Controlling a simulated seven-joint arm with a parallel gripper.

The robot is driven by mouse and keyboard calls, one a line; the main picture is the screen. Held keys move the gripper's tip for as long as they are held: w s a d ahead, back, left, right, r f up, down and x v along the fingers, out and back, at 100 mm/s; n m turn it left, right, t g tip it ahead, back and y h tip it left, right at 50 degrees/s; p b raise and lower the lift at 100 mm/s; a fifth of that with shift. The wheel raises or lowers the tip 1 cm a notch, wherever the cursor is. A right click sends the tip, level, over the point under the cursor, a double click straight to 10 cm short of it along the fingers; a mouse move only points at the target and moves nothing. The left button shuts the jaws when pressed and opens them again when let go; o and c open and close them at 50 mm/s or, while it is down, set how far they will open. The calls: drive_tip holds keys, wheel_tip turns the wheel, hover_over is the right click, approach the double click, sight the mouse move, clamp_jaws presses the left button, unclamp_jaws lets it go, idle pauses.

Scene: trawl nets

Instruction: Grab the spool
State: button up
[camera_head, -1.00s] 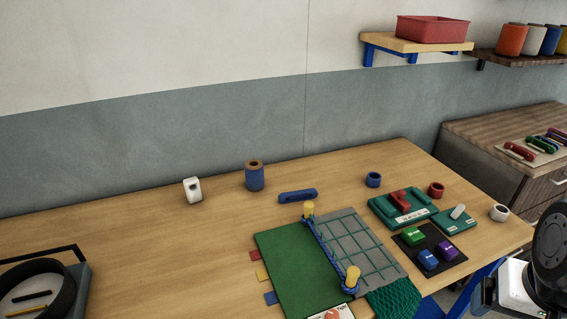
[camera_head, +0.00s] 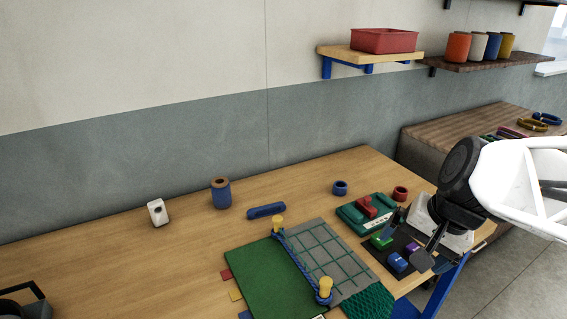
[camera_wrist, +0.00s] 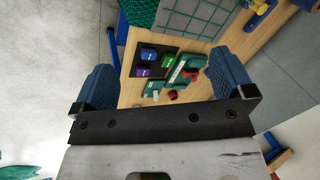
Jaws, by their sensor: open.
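A blue spool (camera_head: 221,195) with a brown top stands upright on the wooden table near the wall. Several more spools stand on the wall shelf: orange (camera_head: 457,47), white (camera_head: 478,45), blue (camera_head: 492,46) and yellow (camera_head: 507,45). My gripper (camera_head: 408,243) is open and empty above the right part of the table, well to the right of the blue table spool. In the wrist view its two blue fingers are wide apart (camera_wrist: 163,82), with the colored blocks seen beyond them.
A green mat (camera_head: 262,278) with a grey grid panel and yellow-topped posts lies mid-table. A white block (camera_head: 158,212), a blue bar (camera_head: 266,211), a blue ring (camera_head: 340,188) and a red ring (camera_head: 400,193) sit nearby. A red bin (camera_head: 383,40) is on a shelf.

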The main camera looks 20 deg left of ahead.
drive_tip(key=w+a+m+g+y, duration=0.1)
drive_tip(key=w+a+m+y, duration=0.3)
drive_tip(key=w+a, duration=0.8)
drive_tip(key=m+y, duration=0.6)
drive_tip(key=m, duration=0.7)
approach(227, 184)
drive_tip(key=shift+t, duration=0.3)
drive_tip(key=x, duration=0.5)
drive_tip(key=shift+s+a+f, duration=0.15)
drive_tip(key=shift+s+a, duration=0.1)
drive_tip(key=shift+s, duration=0.05)
drive_tip(key=shift+a+f, duration=0.1)
drive_tip(key=shift+x, duration=1.3)
drive_tip(key=shift+w, duration=0.1)
drive_tip(key=shift+x, duration=2.6)
